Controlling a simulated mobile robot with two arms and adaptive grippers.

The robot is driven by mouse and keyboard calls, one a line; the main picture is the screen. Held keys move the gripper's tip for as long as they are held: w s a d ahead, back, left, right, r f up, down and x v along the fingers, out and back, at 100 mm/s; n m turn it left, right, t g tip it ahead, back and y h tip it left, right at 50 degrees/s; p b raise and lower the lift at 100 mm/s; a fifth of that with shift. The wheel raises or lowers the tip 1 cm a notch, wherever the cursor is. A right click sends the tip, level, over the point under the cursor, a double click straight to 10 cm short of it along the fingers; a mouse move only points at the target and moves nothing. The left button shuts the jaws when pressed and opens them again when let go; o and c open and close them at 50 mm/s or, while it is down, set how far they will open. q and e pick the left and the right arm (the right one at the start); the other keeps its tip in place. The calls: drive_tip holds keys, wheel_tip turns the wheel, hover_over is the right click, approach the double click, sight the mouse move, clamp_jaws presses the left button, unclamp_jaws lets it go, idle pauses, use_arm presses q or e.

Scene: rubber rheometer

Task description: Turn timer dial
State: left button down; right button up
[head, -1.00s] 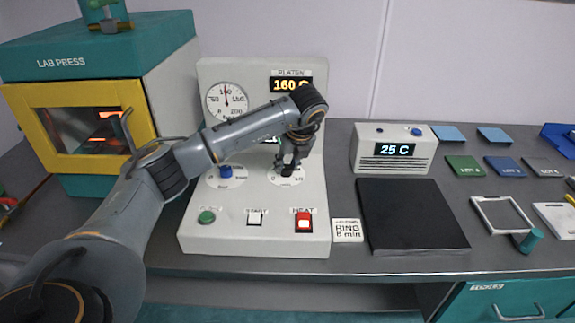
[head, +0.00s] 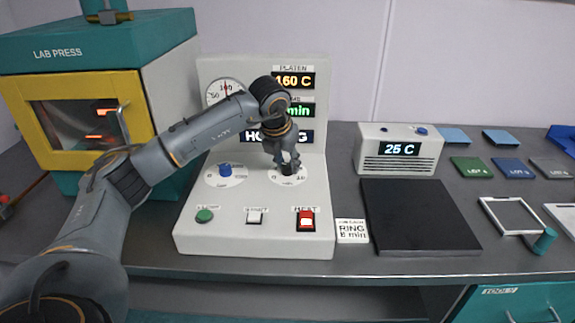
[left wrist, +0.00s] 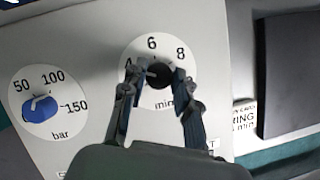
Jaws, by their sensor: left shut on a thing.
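The black timer dial (left wrist: 158,76) sits on a white round scale marked 6, 8 and min in the left wrist view; the number at the left is partly covered by a finger. A pale mark on the dial points towards the left side. My left gripper (left wrist: 155,78) has its fingers on both sides of the dial and is shut on it. In the head view my left gripper (head: 287,166) reaches down to the dial on the sloped panel of the press controller (head: 255,215). The green minutes display is partly hidden by my arm. My right gripper is not in view.
A blue bar dial (head: 225,170) stands left of the timer dial. Below are a green button (head: 204,215), a white start button (head: 254,216) and a red heat switch (head: 306,220). A black plate (head: 420,217) and a 25 C box (head: 400,148) lie to the right.

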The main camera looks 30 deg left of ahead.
use_arm(q)
drive_tip(key=m+h, duration=0.1)
drive_tip(key=m, duration=0.1)
drive_tip(key=shift+a+m, duration=0.1)
drive_tip(key=shift+m, duration=0.3)
drive_tip(key=m+h, duration=0.1)
drive_tip(key=m, duration=0.1)
drive_tip(key=shift+m+p, duration=0.35)
drive_tip(key=shift+m, duration=0.05)
drive_tip(key=m, duration=0.1)
drive_tip(key=m+h+p, duration=0.1)
drive_tip(key=m, duration=0.1)
drive_tip(key=shift+a+r+m+g+h, duration=0.1)
drive_tip(key=shift+m+g+h, duration=0.2)
drive_tip(key=shift+g, duration=0.1)
drive_tip(key=m+g+h+p, duration=0.1)
drive_tip(key=m, duration=0.2)
drive_tip(key=shift+a+m+p, duration=0.1)
drive_tip(key=shift+m+p, duration=0.2)
drive_tip(key=shift+p, duration=0.05)
drive_tip(key=m+g, duration=0.1)
drive_tip(key=m, duration=0.2)
drive_tip(key=shift+w+m+h+p, duration=0.15)
drive_tip(key=shift+m+h+p, duration=0.15)
drive_tip(key=shift+p, duration=0.05)
drive_tip(key=m+g, duration=0.2)
drive_tip(key=m, duration=0.2)
drive_tip(key=shift+w+m, duration=0.1)
drive_tip(key=shift+m, duration=0.3)
